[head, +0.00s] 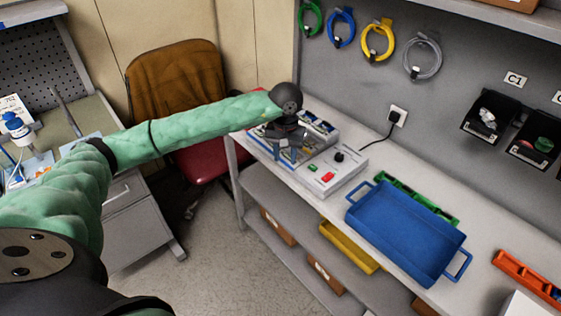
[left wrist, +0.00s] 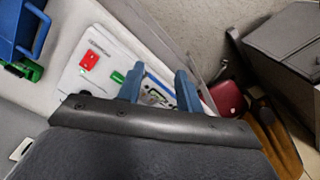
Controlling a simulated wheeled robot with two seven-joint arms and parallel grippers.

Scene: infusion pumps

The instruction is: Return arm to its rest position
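My left arm, in a green sleeve, stretches across the head view from the lower left to the bench. Its left gripper (head: 287,150) is over the white test station (head: 335,168) at the bench's left end. In the left wrist view the two blue fingers of the left gripper (left wrist: 160,88) stand apart, with nothing seen between them but the station (left wrist: 103,58) behind. The gap between fingertips and station is hard to judge. My right gripper is in neither view.
A blue tray (head: 408,232) lies on the bench right of the station, with a green rack (head: 440,208) behind it. An orange rack (head: 530,277) is further right. A red-seated chair (head: 195,170) stands left of the bench. Cable coils (head: 378,41) hang on the wall.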

